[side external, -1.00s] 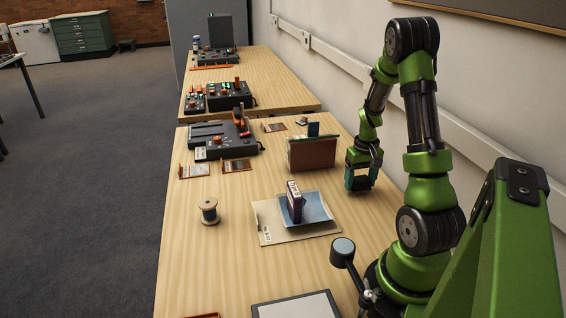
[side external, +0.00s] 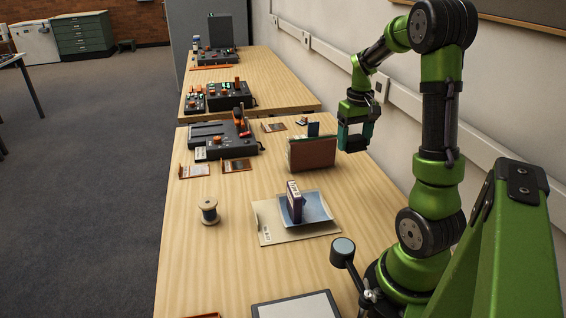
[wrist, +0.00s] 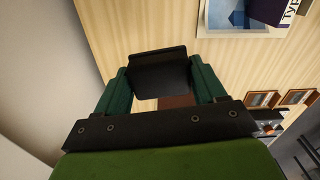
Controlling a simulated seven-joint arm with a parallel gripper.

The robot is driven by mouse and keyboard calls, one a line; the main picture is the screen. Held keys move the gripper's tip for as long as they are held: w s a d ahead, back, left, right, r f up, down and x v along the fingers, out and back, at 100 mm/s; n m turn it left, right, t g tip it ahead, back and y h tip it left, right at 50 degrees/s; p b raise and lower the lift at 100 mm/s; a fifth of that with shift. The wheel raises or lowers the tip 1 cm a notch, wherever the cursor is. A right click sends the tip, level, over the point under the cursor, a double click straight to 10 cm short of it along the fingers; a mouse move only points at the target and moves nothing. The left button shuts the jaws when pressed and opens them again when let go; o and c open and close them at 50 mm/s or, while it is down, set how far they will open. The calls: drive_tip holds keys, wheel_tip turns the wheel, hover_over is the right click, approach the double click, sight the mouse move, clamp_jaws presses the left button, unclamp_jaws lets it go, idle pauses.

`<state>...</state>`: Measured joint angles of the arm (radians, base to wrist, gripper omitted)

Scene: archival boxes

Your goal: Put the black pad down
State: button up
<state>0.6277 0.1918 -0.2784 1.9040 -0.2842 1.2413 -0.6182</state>
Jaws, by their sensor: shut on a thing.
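The black pad (wrist: 160,72) is gripped between the two green fingers of my gripper (wrist: 160,90) in the wrist view. In the side external view, my gripper (side external: 355,137) hangs near the wall side of the table, right of the brown box. The pad's dark edge (side external: 354,146) shows low between the fingers there. The gripper is shut on the pad and appears raised above the table. A strip of brown shows just beyond the pad in the wrist view.
A brown box (side external: 312,154) stands close left of my gripper. A purple box (side external: 294,202) stands on a blue sheet (side external: 318,209) over a beige folder (side external: 268,230). A thread spool (side external: 208,211) stands left. A dark device (side external: 208,143) is farther back. Bare wood (side external: 250,187) lies between.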

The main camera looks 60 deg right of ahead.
drive_tip(key=w+a+n, duration=0.5)
drive_tip(key=w+a, duration=0.4)
drive_tip(key=a, duration=0.1)
drive_tip(key=n, duration=1.2)
hover_over(225, 280)
wheel_tip(225, 280, down, 11)
drive_tip(key=shift+r, duration=0.1)
drive_tip(key=shift+f, duration=2.1)
drive_tip(key=shift+f, duration=0.15)
drive_tip(key=o, duration=1)
